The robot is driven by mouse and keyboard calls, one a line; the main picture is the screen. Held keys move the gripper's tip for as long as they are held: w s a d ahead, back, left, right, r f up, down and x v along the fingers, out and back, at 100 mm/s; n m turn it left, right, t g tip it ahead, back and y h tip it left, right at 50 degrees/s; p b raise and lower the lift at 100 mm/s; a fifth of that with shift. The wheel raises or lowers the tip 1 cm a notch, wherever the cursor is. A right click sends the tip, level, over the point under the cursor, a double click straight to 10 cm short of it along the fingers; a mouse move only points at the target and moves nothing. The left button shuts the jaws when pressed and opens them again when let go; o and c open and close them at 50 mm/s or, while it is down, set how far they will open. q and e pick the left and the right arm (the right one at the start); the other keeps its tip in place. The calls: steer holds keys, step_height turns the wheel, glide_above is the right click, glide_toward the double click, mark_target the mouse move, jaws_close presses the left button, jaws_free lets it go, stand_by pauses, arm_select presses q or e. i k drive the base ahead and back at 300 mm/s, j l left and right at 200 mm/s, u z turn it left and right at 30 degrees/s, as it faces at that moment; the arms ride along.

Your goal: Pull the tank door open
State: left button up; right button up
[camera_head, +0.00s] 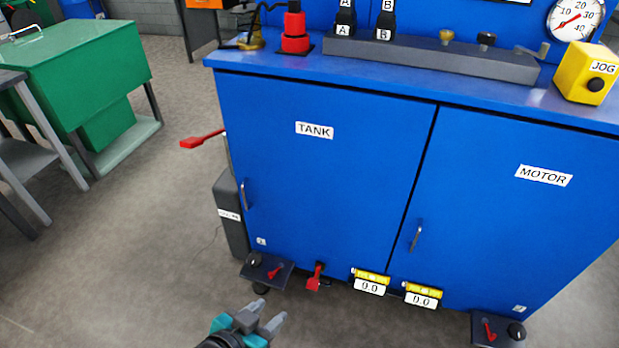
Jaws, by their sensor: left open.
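The tank door (315,175) is the left blue door of the cabinet, marked with a white TANK label (314,130). It is shut, flush with the cabinet front. Its metal bar handle (245,195) stands upright near the door's left edge. My left gripper (268,316) is at the bottom of the view, in front of and below the cabinet. Its fingers are apart with nothing between them, and it is clear of the handle. My right gripper is not in view.
The MOTOR door (510,210) beside it is shut, with its own handle (416,236). A red lever (202,139) sticks out at the cabinet's left side. Castor plates with red pedals (267,270) jut out below. A green bin (85,70) stands left; grey floor between is free.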

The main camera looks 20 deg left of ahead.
mark_target(328, 172)
steer(key=i+j, duration=0.1)
steer(key=j, duration=0.35)
steer(key=j+u, duration=0.15)
steer(key=j, duration=0.3)
steer(key=i+j, duration=0.2)
steer(key=j, duration=0.2)
steer(key=i+j+u, duration=0.1)
steer(key=j, duration=0.35)
steer(key=i+j, duration=0.1)
steer(key=j, duration=0.3)
steer(key=i+j+u, duration=0.15)
steer(key=j, duration=0.3)
steer(key=i+j, duration=0.15)
steer(key=j, duration=0.25)
